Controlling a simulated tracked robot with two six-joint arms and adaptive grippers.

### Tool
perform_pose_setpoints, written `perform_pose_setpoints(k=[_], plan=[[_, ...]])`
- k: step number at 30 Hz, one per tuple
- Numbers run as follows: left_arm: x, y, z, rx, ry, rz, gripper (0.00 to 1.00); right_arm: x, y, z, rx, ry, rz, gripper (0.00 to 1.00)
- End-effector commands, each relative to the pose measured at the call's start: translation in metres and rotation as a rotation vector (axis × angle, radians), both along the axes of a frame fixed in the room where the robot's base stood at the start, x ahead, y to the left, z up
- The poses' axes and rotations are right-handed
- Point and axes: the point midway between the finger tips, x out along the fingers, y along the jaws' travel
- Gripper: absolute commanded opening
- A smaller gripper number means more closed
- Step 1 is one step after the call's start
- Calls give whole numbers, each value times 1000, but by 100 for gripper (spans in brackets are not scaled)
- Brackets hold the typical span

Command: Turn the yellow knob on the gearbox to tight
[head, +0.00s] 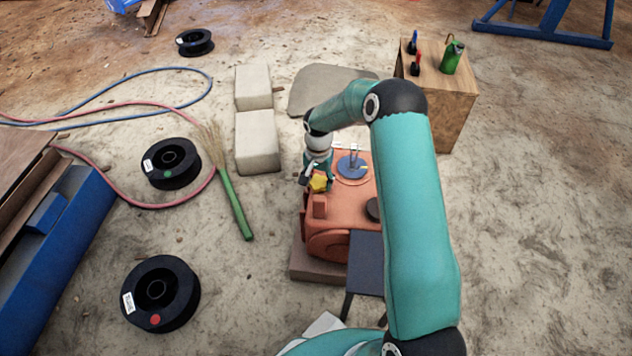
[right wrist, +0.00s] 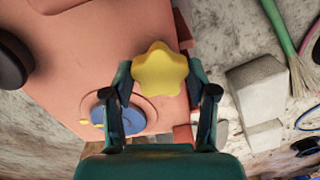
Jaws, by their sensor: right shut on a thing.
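The yellow knob (head: 319,183) is on top of the orange gearbox (head: 340,212), near its left side in the head view. In the right wrist view the star-shaped knob (right wrist: 160,70) lies between the two fingers of my right gripper (right wrist: 160,82). The right gripper is shut on it, one finger on each side. The gearbox (right wrist: 75,45) fills the left of the right wrist view. A round blue part (head: 351,166) is on the gearbox behind the knob; it also shows in the right wrist view (right wrist: 113,117). My left gripper is not in view.
Pale blocks (head: 257,142) lie left of the gearbox, with a green-handled broom (head: 234,205) and black spools (head: 160,293) further left. A wooden box (head: 452,100) with a green can (head: 452,57) stands behind right. A dark stool (head: 366,262) is in front. Bare ground lies right.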

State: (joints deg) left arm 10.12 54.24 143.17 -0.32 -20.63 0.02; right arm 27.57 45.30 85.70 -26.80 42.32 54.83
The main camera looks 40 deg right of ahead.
Motion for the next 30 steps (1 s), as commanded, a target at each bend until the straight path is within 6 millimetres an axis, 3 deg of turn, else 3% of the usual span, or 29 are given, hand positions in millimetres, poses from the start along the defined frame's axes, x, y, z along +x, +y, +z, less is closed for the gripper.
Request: perform_pose_setpoints(k=[5,6,10,23,30], plan=[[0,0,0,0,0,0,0,-5,3,-4,9,20,2,23],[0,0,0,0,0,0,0,-5,4,-4,9,19,2,61],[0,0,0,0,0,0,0,-4,3,-3,7,15,2,82],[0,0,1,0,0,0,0,-1,1,5,3,6,3,82],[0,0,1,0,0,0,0,0,1,41,1,3,4,82]])
